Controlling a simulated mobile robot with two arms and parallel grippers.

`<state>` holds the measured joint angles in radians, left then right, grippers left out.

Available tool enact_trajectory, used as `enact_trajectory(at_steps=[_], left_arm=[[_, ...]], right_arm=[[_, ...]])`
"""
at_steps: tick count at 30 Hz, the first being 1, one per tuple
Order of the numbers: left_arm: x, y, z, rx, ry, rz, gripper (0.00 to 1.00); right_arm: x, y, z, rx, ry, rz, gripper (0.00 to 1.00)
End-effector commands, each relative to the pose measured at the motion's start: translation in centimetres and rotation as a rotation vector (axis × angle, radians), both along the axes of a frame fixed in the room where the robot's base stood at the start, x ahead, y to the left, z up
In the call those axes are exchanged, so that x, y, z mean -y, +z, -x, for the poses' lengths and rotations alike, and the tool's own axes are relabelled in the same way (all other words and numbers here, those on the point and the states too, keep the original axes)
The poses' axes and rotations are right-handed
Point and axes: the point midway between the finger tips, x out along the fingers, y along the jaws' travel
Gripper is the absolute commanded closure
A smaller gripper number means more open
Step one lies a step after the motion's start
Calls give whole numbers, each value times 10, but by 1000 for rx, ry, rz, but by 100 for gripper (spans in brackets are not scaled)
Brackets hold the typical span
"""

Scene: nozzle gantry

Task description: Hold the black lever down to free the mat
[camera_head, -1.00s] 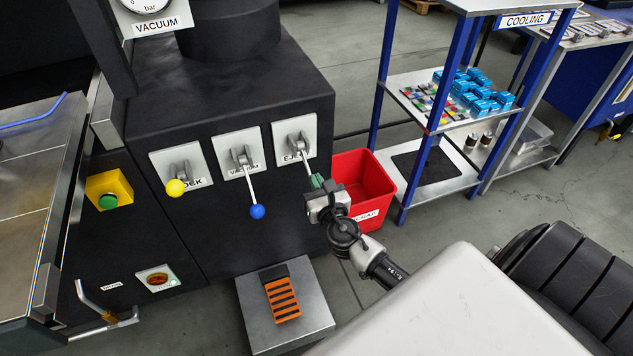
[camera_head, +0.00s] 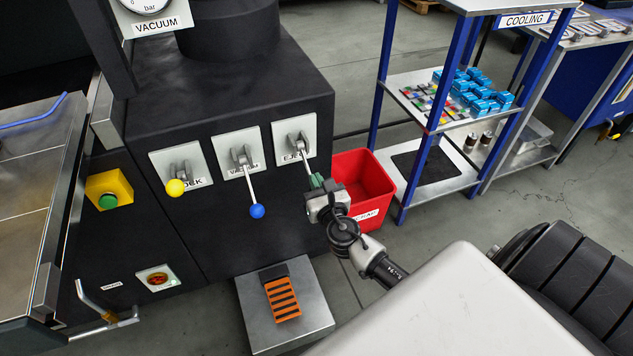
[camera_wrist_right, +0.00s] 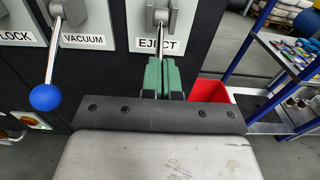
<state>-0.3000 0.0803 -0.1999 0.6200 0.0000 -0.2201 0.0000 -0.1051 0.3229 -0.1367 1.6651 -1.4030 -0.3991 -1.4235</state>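The black lever, marked EJECT, is the rightmost of three on the black machine; its metal rod (camera_head: 305,160) points downward from its grey plate. Its knob is hidden by my right gripper (camera_head: 316,183). In the right wrist view, the green fingers (camera_wrist_right: 162,77) are close together around the lever's lower end, with the rod (camera_wrist_right: 160,38) running up from between them. I cannot tell for sure which thing is the mat. A flat black sheet (camera_head: 425,167) lies on the rack's lower shelf. My left gripper is not in view.
The blue-knobbed VACUUM lever (camera_head: 257,211) hangs just left, and the yellow-knobbed lever (camera_head: 175,187) is farther left. A red bin (camera_head: 372,188) stands right behind my gripper. The blue-posted rack (camera_head: 382,75) stands beyond it. Grey floor is open at the back.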

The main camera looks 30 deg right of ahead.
Motion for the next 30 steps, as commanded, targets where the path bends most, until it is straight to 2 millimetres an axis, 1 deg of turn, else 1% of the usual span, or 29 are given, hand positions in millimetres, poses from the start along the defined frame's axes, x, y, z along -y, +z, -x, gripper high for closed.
enact_trajectory(at_steps=[5,30], left_arm=[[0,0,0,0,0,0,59],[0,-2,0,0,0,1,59]], right_arm=[[-1,-1,6,-2,0,0,100],[-17,-1,71,-2,1,0,100]])
